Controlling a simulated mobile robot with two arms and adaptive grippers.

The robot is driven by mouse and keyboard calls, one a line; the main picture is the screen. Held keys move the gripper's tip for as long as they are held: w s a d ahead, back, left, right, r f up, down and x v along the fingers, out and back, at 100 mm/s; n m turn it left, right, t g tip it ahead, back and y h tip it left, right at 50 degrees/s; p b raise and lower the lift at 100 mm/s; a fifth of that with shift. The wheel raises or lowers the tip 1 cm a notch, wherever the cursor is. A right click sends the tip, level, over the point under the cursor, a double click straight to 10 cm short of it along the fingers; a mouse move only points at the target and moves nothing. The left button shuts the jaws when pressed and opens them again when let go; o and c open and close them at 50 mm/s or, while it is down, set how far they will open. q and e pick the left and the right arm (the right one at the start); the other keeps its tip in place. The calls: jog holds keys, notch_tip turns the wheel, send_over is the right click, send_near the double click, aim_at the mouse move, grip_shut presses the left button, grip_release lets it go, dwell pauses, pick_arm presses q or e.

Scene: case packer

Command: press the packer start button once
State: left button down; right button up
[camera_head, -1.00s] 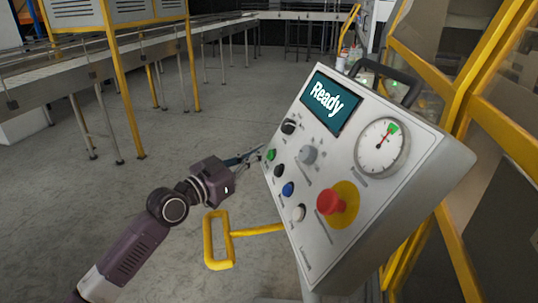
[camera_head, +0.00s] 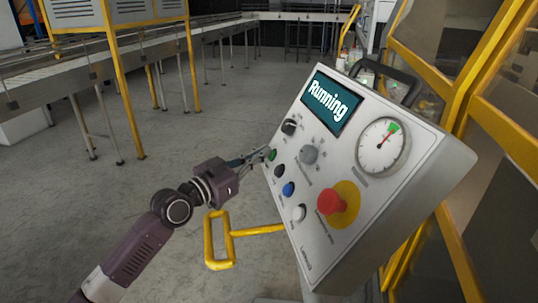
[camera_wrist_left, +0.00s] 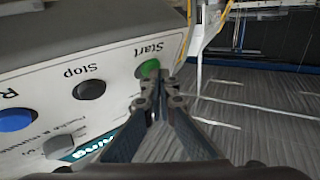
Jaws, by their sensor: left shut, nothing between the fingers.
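The packer control panel (camera_head: 350,240) is a tilted grey box with a screen (camera_head: 331,102) that reads "Running". The green start button (camera_head: 272,155) sits at its left edge; in the left wrist view the green button (camera_wrist_left: 149,68) is labelled "Start". My left gripper (camera_head: 264,153) is shut and empty, its fingertips at the green button. In the left wrist view the fingertips (camera_wrist_left: 158,78) overlap the button's lower edge and appear to touch it. My right gripper is not in view.
Below the green button are a black stop button (camera_head: 279,171), a blue button (camera_head: 288,189) and a white button (camera_head: 299,213). A red mushroom button (camera_head: 331,202) sits on a yellow disc. A yellow handle (camera_head: 218,240) stands below my left gripper. Conveyors (camera_head: 80,62) run behind.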

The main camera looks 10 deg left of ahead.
pick_arm(q)
jog(key=shift+s+a+r, duration=0.3)
jog(key=shift+a+r, duration=0.05)
jog(key=shift+a, duration=0.25)
jog(key=shift+a+b, duration=0.1)
jog(key=shift+b, duration=0.2)
jog(key=a, duration=0.1)
jog(key=s+a+r+b, duration=0.1)
jog(key=a+r, duration=0.1)
jog(key=shift+s+a+r, duration=0.25)
jog(key=shift+s+a, duration=0.1)
jog(key=shift+s, duration=0.05)
dwell(0.6)
